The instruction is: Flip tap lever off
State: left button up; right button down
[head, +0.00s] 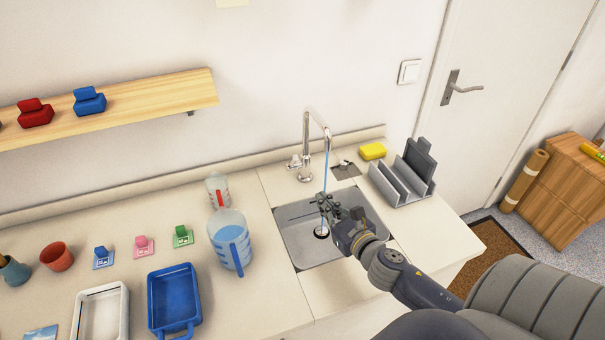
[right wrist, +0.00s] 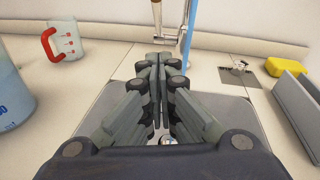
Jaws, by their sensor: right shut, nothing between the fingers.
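The tap (head: 307,145) is a tall silver spout standing behind the sink (head: 290,215). A thin blue stream of water (head: 326,170) runs from its spout down into the basin. A small tap lever (head: 294,162) sticks out on the left of the tap's base. In the right wrist view the tap (right wrist: 157,14) stands just beyond my fingertips, and the stream (right wrist: 189,30) falls to their right; the lever is not clear there. My right gripper (head: 325,201) is shut and empty over the sink, in front of the tap and apart from the lever. My left gripper is not in view.
A blue-filled measuring jug (head: 228,245) and a smaller red-handled jug (head: 217,190) stand left of the sink. A yellow sponge (head: 373,151) and a grey rack (head: 402,183) are on the right. A blue tray (head: 153,312) lies further left. A wooden shelf (head: 150,101) hangs above.

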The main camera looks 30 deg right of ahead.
jog(key=p, duration=0.1)
send_near(292, 163)
notch_tip(292, 163, down, 5)
jog(key=w+d, duration=0.1)
jog(key=w, duration=0.1)
jog(key=shift+w+d+r+p, duration=0.1)
jog(key=shift+w+r+p, duration=0.55)
jog(key=shift+w, duration=0.2)
jog(key=shift+w+d+r+p, duration=0.15)
jog(key=shift+w+r+p, duration=0.45)
jog(key=shift+w, duration=0.25)
jog(key=shift+f, duration=0.15)
